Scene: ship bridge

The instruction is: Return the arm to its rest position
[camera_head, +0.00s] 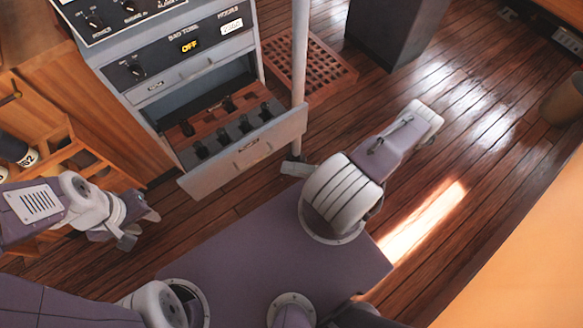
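My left arm (40,208) comes in from the left edge. Its gripper (139,227) hangs over the wooden floor, left of and below the open drawer (240,160). The two fingertips look apart, with nothing visible between them. The gripper is clear of the drawer front. I cannot make out my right gripper in this view.
A grey console (165,55) with knobs and an "OFF" display stands upper left. Its drawer is pulled out and holds several dark pieces. A pole (299,60) stands by the drawer's right end. A wooden rack (85,160) is at left. Open floor lies upper right.

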